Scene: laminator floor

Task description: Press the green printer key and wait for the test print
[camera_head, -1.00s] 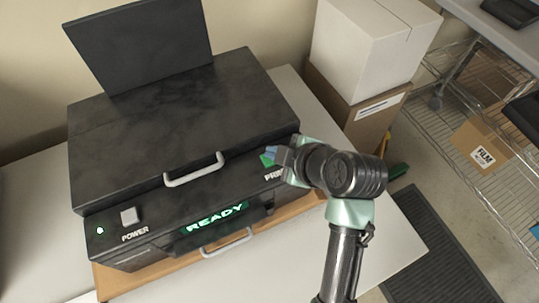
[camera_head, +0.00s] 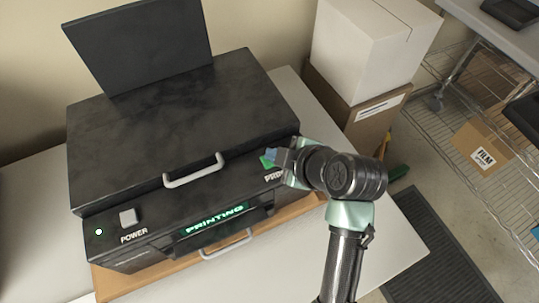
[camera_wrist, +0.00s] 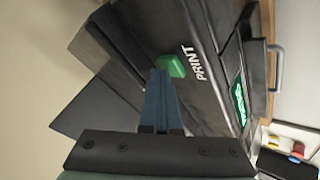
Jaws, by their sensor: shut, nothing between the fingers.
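The black printer (camera_head: 180,130) stands on a light table, its display (camera_head: 215,219) reading "PRINTING" in green. The green key (camera_head: 267,161) is at the right end of its front panel, partly hidden by my gripper (camera_head: 271,154) in the head view. In the wrist view the green key (camera_wrist: 171,65) sits beside the word "PRINT", just beyond the blue fingertips of my gripper (camera_wrist: 160,72). The fingers are shut with nothing between them. They are at the key's edge; I cannot tell whether they touch it. No printed sheet shows.
A grey power button (camera_head: 129,218) and a lit indicator (camera_head: 99,231) are on the panel's left. Handles (camera_head: 194,170) stick out at the front. White and brown boxes (camera_head: 365,45) stand behind my arm. A wire shelf (camera_head: 490,120) is at right.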

